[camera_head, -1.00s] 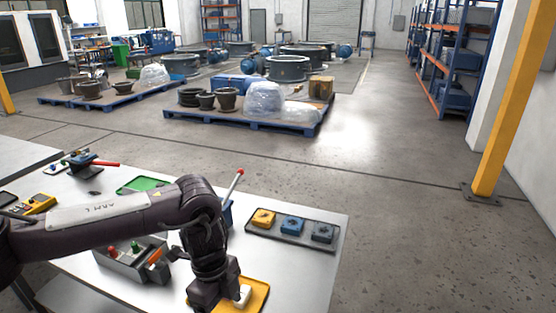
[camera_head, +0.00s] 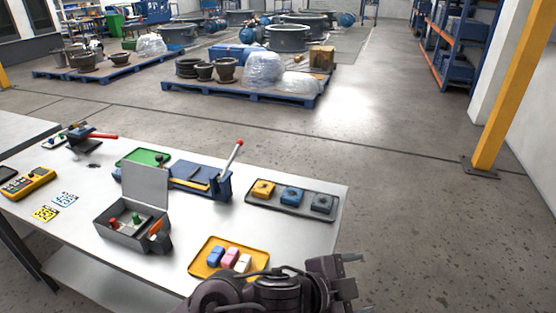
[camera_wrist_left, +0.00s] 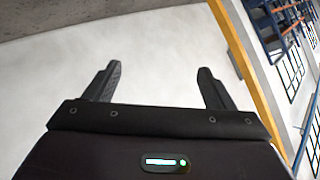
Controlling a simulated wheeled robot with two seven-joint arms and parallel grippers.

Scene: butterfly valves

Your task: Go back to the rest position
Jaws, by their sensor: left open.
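My left gripper (camera_head: 356,281) is at the bottom of the head view, just off the front right corner of the white table (camera_head: 300,240). Its two fingers point right and are spread, with nothing between them. In the left wrist view the same gripper (camera_wrist_left: 158,82) shows both dark fingers apart, with a pale wall behind them. The yellow tray (camera_head: 203,267) holds a blue, a pink and a white block beside my left arm. My right gripper is in neither view.
An open grey box (camera_head: 122,238) with red, green and orange items stands mid-table. A blue fixture with a red-tipped lever (camera_head: 222,188) stands behind it. A yellow post (camera_head: 508,90) rises at right. The floor right of the table is clear.

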